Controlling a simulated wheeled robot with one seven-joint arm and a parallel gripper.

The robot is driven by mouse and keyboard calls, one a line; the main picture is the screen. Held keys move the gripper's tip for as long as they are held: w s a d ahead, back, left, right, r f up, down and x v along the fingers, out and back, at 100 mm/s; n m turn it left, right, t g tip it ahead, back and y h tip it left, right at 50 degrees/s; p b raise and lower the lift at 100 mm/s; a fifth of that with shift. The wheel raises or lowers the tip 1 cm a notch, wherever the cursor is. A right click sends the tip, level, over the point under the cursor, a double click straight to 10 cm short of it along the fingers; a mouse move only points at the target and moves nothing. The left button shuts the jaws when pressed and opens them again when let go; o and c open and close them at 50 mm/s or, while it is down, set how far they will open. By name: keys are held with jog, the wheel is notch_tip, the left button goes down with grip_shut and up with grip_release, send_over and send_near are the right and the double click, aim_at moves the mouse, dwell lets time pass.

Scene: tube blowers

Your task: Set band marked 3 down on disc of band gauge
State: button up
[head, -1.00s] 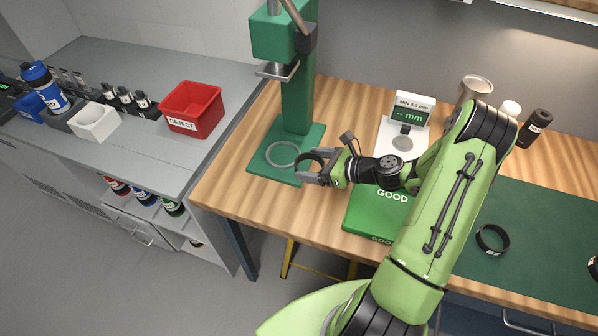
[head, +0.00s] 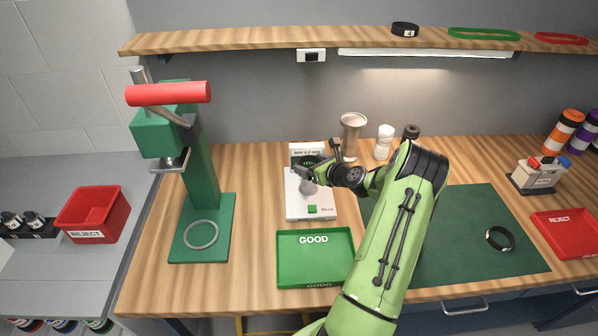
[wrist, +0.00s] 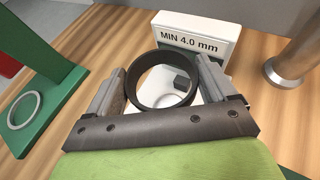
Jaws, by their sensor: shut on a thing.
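My gripper (head: 309,168) is shut on a black band (wrist: 131,84), with one finger on each side of it in the wrist view. No number shows on the band, so I cannot read its mark. The band gauge (head: 297,208) has a white base, a green button and an upright display marked MIN 4.0 mm (wrist: 190,43). The held band is above the gauge, in front of the display. In the head view my gripper partly covers the display.
The green GOOD tray (head: 315,262) lies in front of the gauge. A green press (head: 205,185) with a ring on its base stands left. A metal cup (head: 350,135) and small bottles stand behind right. Another black band (head: 500,239) lies on the green mat (head: 460,225).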

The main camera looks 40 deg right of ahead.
dwell(0.3)
jog(key=b, duration=0.3)
send_over(311, 188)
jog(key=shift+a+f, duration=0.1)
jog(key=shift+f, duration=2.2)
jog(key=shift+f+b, duration=0.95)
jog(key=shift+f, duration=1.25)
jog(key=o, duration=0.8)
jog(key=shift+o, duration=0.2)
jog(key=shift+s, duration=0.1)
jog(key=v, duration=1.5)
jog(key=shift+s+r+p, duration=0.2)
jog(key=shift+s+p, duration=0.1)
jog(key=shift+p, duration=0.15)
